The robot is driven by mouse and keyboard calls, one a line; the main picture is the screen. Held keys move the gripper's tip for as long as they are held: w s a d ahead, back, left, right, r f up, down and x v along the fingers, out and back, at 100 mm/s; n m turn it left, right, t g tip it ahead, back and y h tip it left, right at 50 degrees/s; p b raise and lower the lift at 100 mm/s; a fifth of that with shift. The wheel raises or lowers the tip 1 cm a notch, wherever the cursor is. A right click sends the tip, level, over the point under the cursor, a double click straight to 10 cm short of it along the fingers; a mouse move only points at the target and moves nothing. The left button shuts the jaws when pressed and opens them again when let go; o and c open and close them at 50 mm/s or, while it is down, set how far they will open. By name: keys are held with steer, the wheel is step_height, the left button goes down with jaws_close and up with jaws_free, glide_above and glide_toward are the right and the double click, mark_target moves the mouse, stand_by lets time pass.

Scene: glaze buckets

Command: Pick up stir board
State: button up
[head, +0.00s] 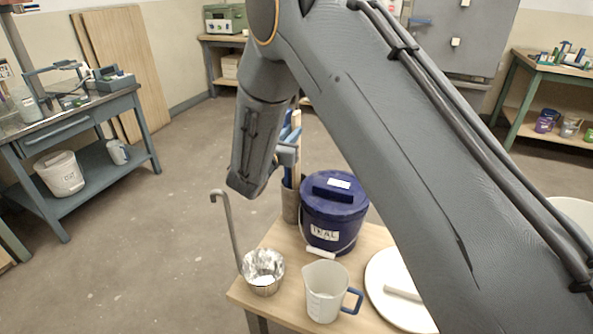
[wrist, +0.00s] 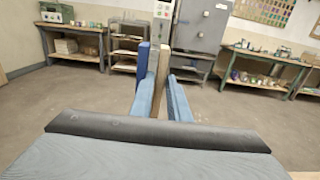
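Upright stir boards (head: 296,127) stand in a grey-brown holder (head: 290,206) behind the lidded dark-blue bucket. One is bare wood, and blue shows on another. My gripper (head: 289,157) is at the boards, above the holder. In the wrist view a bare wooden board (wrist: 160,82) stands between my two light-blue fingers (wrist: 164,95). It lies close against the left finger, with a narrow gap seeming to show towards the right one. Whether the fingers press on it cannot be told. A dark-blue board (wrist: 141,66) stands just left, outside the fingers. The boards' lower ends are hidden.
The wooden table holds the TEAL bucket (head: 334,215), a foil-lined cup (head: 263,272) with a ladle (head: 228,225), a white jug (head: 325,293) and a round white lid (head: 385,270). A blue-grey bench (head: 75,130) is at left. Open floor lies between.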

steer(key=shift+x, duration=0.8)
steer(key=shift+c, duration=0.2)
jaws_close()
steer(key=shift+r, duration=0.1)
